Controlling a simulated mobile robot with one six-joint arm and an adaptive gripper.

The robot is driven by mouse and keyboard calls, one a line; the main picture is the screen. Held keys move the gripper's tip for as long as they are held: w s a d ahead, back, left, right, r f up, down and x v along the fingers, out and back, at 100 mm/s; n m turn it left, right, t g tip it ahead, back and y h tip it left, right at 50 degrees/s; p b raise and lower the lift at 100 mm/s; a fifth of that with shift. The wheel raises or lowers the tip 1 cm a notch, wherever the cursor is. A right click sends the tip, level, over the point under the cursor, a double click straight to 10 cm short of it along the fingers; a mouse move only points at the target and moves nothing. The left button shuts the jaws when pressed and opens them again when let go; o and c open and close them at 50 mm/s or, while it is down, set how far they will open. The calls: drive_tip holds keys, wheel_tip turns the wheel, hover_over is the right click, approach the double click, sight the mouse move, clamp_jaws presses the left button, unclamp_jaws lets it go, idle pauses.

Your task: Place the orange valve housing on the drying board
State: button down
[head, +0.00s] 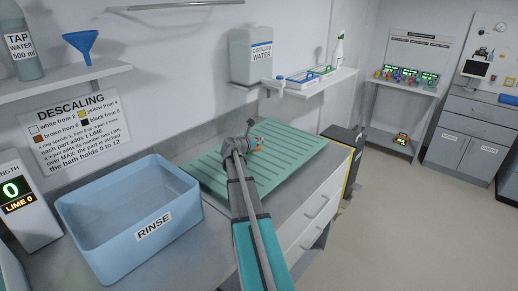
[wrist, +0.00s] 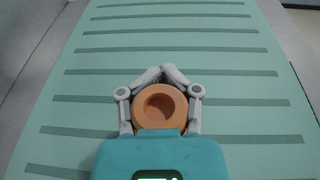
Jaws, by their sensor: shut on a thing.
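The orange valve housing (wrist: 141,115) is a round ring-shaped piece with a hollow centre, held between the fingers in the wrist view. In the head view only a small orange part of it (head: 260,146) shows past my arm. My gripper (wrist: 162,72) is shut around the housing. The drying board (head: 285,150) is a green ribbed board on the counter, and it fills most of the wrist view (wrist: 175,35). My gripper and the housing are over the board. I cannot tell whether the housing touches it.
A blue rinse tub (head: 85,235) stands on the counter left of the board. A distilled water container (head: 252,55) and a rack (head: 312,76) are on the wall shelf behind. The board is otherwise bare around my gripper. The counter's drawers (head: 318,210) face the open floor at right.

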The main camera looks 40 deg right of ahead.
sight(260, 146)
drive_tip(key=shift+f+b, duration=1.1)
drive_tip(key=shift+f, duration=0.3)
drive_tip(key=shift+f, duration=0.1)
drive_tip(key=shift+c, duration=1.5)
unclamp_jaws()
drive_tip(key=shift+p+v, duration=0.9)
drive_tip(key=shift+v, duration=2.95)
